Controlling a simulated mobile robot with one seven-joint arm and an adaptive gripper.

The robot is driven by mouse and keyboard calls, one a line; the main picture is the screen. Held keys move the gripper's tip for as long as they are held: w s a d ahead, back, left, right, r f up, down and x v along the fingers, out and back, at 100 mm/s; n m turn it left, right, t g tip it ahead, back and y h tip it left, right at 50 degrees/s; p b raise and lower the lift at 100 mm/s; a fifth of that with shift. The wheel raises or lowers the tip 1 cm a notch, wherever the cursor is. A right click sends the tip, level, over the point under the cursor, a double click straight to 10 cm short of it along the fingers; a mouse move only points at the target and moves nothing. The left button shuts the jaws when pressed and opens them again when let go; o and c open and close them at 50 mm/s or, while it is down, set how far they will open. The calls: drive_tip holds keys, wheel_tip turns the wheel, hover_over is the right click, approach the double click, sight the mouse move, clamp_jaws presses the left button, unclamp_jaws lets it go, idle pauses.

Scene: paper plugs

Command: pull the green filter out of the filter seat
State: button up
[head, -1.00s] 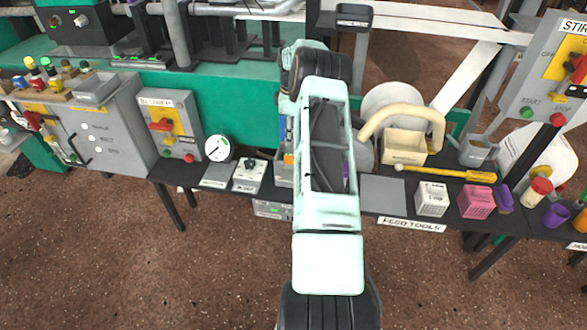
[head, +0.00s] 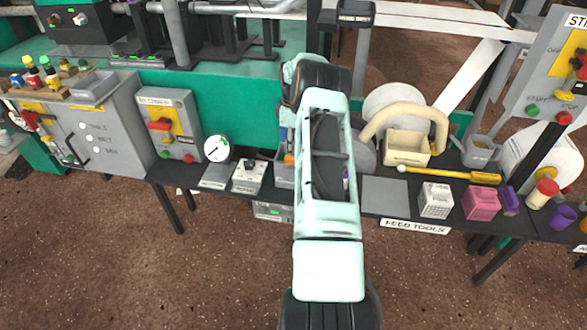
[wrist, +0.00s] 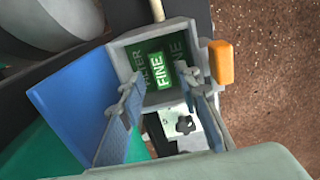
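The green filter (wrist: 158,70), with a bright "FINE" label, sits in the grey filter seat (wrist: 123,62) in the wrist view. Darker green lettering shows behind the bright label. My gripper (wrist: 160,90) is open, one finger on each side in the picture, pointing at the filter. I cannot tell whether the fingers touch it. In the head view my own arm hides the gripper and the filter. Only the left edge of the seat shows beside the arm.
A blue panel (wrist: 75,105) stands left of the seat, and an orange block (wrist: 221,62) is on its right. In the head view a gauge (head: 217,148) and a small switch box (head: 250,176) lie left of my arm. A white crate (head: 435,200) and pink crate (head: 481,203) stand right.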

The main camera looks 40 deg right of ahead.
drive_tip(key=shift+f+b, duration=0.7)
drive_tip(key=shift+f, duration=0.95)
drive_tip(key=shift+c, duration=0.5)
clamp_jaws()
